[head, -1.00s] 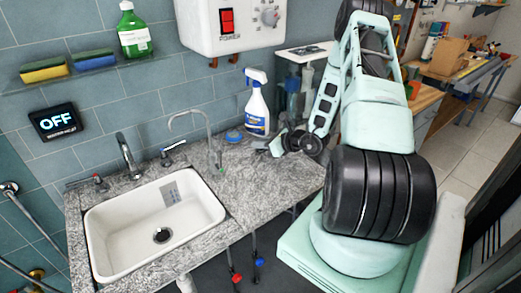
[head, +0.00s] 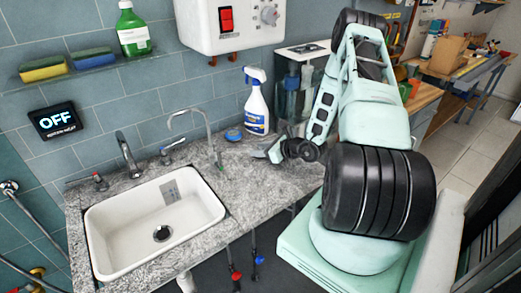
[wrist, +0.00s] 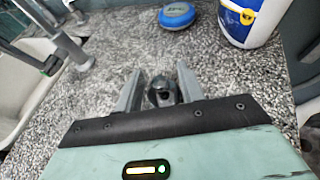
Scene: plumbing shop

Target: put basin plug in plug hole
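A small dark, rounded piece that looks like the basin plug (wrist: 161,90) shows between the fingers of my gripper (wrist: 158,83) in the wrist view. The fingers stand apart, and I see no clear grip on it. In the head view my gripper (head: 264,152) is low over the granite counter, right of the tap; the plug cannot be made out there. The plug hole (head: 162,233) is a dark round drain in the floor of the white basin (head: 125,238), to the left of my gripper. It looks uncovered.
A tall curved tap (head: 213,140) stands between basin and gripper. A blue round tin (head: 234,134) and a spray bottle (head: 256,110) stand behind the gripper. Other taps (head: 128,155) line the basin's back edge. The granite counter (head: 245,190) is clear in front.

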